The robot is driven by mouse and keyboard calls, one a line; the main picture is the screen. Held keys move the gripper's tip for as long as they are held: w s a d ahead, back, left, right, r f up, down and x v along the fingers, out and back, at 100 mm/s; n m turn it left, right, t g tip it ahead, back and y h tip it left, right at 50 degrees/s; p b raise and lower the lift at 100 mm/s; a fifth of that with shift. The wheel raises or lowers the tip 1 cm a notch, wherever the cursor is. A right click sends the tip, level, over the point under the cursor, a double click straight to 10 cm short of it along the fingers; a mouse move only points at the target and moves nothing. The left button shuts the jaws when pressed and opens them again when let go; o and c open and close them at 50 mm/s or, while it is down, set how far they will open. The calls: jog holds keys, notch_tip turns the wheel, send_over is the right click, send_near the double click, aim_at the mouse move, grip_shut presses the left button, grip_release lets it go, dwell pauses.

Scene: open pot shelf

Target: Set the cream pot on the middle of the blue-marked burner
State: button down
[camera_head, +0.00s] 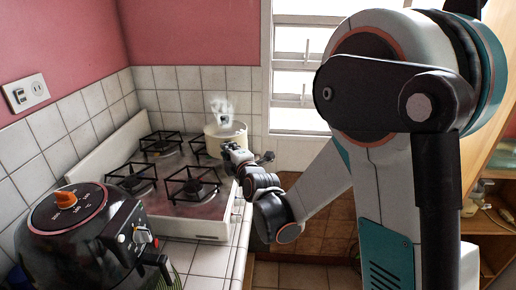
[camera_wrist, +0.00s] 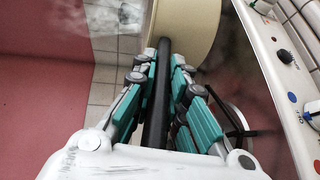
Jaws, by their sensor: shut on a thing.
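The cream pot (camera_head: 226,140) is at the back right of the stove, over or beside the back right burner (camera_head: 201,148). I cannot tell whether it rests on the grate or hangs just above it. My gripper (camera_head: 236,152) is at the near side of the pot. In the wrist view, the teal-padded fingers (camera_wrist: 166,85) are shut on the pot's dark handle (camera_wrist: 156,115), and the pot's cream wall (camera_wrist: 187,22) is just beyond them. A blue dot (camera_wrist: 292,97) shows on the stove's knob panel. Which burner it marks cannot be told.
The white stove (camera_head: 190,225) has black grates; the front right (camera_head: 193,187), front left (camera_head: 132,178) and back left (camera_head: 161,144) are bare. Tiled walls border the stove.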

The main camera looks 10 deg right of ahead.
jog(key=s+a+r+n+g+y+p, duration=0.1)
jog(key=s+a+r+n+y, duration=0.15)
jog(key=a, duration=0.65)
jog(key=s+a+r+n+g+y+p, duration=0.1)
jog(key=s+a+y, duration=0.15)
jog(key=a, duration=0.75)
jog(key=s+a+r+n+g+y+p, duration=0.1)
jog(key=a+n+y, duration=0.15)
jog(key=a, duration=0.65)
notch_tip(320, 180, down, 6)
jog(key=b, duration=0.3)
jog(key=shift+b, duration=0.35)
jog(key=shift+s+r+b, duration=0.1)
jog(key=shift+r+b, duration=0.05)
jog(key=shift+b, duration=0.15)
jog(key=shift+f+b, duration=0.45)
jog(key=shift+f, duration=0.05)
dwell(0.4)
jog(key=c, duration=1.5)
grip_release()
jog(key=shift+s, duration=0.15)
